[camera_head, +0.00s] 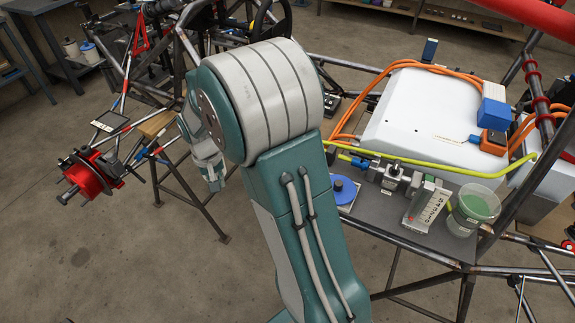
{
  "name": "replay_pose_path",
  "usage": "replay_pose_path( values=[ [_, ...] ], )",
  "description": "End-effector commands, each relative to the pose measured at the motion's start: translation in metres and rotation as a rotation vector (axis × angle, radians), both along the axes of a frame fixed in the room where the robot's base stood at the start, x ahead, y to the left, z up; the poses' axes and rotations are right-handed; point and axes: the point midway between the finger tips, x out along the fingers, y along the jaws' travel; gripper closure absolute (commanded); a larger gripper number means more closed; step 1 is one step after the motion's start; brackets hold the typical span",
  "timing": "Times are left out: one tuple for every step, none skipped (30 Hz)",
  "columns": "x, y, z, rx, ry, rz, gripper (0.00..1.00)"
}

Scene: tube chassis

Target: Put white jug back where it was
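I cannot pick out a white jug for certain. A translucent whitish tub (473,211) with green inside stands at the right end of the grey shelf in the chassis. My teal and white arm fills the middle of the view. A wrist part of it shows left of the big joint, but no fingers can be made out. The arm hides part of the chassis and shelf behind it.
A large white box (425,115) with orange cables and a yellow-green hose sits on the chassis. Small metal fittings, a blue disc (343,189) and a white marked block (427,205) line the shelf. A red hub part (92,174) juts out left. Floor at lower left is clear.

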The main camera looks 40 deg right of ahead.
Motion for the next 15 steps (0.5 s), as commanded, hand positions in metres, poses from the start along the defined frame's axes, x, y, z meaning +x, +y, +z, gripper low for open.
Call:
replay_pose_path(
  values=[
    [-0.009,-0.006,0.014,-0.002,-0.005,-0.043,1.0],
    [-0.014,-0.009,0.022,-0.002,-0.007,-0.068,1.0],
    [-0.022,-0.014,0.031,-0.002,-0.007,-0.103,1.0],
    [-0.028,-0.016,0.038,-0.002,-0.007,-0.129,1.0],
    [-0.034,-0.02,0.044,-0.002,-0.007,-0.154,1.0],
    [-0.042,-0.024,0.052,-0.002,-0.007,-0.19,1.0],
    [-0.048,-0.027,0.059,-0.001,-0.007,-0.215,1.0],
    [-0.055,-0.03,0.065,0.0,-0.008,-0.242,1.0],
    [-0.063,-0.035,0.073,0.001,-0.008,-0.276,1.0],
    [-0.07,-0.038,0.078,0.002,-0.008,-0.302,1.0],
    [-0.076,-0.042,0.083,0.003,-0.008,-0.328,1.0],
    [-0.086,-0.045,0.09,0.004,-0.007,-0.362,1.0],
    [-0.093,-0.047,0.096,0.004,-0.009,-0.389,1.0],
    [-0.1,-0.049,0.101,0.005,-0.008,-0.414,1.0],
    [-0.109,-0.052,0.107,0.006,-0.008,-0.449,1.0]
  ],
)
